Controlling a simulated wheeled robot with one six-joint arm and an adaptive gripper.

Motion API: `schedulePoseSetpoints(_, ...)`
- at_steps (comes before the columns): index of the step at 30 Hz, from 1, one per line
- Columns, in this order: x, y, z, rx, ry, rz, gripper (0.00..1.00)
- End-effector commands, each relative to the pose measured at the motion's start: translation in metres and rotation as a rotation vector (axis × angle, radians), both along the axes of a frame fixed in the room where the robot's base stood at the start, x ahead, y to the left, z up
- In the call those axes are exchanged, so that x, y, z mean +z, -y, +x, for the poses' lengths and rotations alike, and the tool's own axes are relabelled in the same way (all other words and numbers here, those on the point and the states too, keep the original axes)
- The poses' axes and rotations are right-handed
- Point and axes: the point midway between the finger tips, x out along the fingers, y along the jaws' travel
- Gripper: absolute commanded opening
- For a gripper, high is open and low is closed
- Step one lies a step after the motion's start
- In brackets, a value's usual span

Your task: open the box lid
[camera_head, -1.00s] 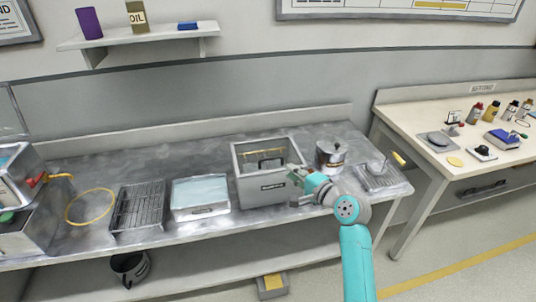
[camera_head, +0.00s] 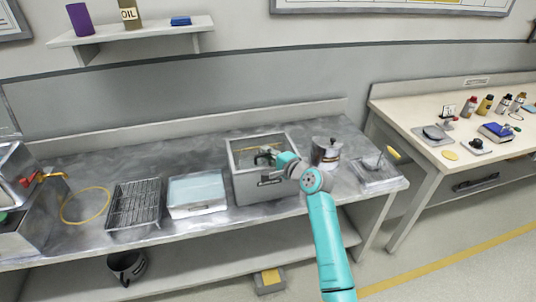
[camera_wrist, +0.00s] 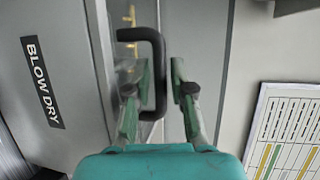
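The grey box (camera_head: 262,188) stands on the metal bench, with a see-through lid in a grey frame (camera_head: 257,138) and a dark label on its front. The lid appears closed. In the wrist view a black bar handle (camera_wrist: 152,36) rises from the lid, and the label reads BLOW DRY (camera_wrist: 42,82). My gripper (camera_head: 269,155) is over the lid at the handle. In the wrist view my gripper (camera_wrist: 161,85) is open, with one finger on each side of the handle's near part. A narrow gap shows on the right; contact on the left is unclear.
A metal pot (camera_head: 326,152) stands close to the right of the box, with a small rack (camera_head: 378,172) beyond it. A pale-blue-topped tray (camera_head: 197,192) and a wire rack (camera_head: 135,203) lie to the left. The wall is behind the bench.

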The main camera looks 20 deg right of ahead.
Motion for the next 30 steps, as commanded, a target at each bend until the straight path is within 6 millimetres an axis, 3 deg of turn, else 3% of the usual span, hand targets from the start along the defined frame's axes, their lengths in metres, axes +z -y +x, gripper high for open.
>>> schedulePoseSetpoints(7, 0.000, 0.000, 0.001, 0.000, 0.000, 0.000, 0.23)
schedulePoseSetpoints(10, 0.000, 0.000, 0.000, 0.000, 0.000, 0.000, 0.00)
schedulePoseSetpoints(22, 0.003, 0.000, 0.001, 0.000, -0.013, -0.001, 0.00)
schedulePoseSetpoints(30, 0.025, 0.000, 0.008, 0.000, -0.116, -0.002, 0.00)
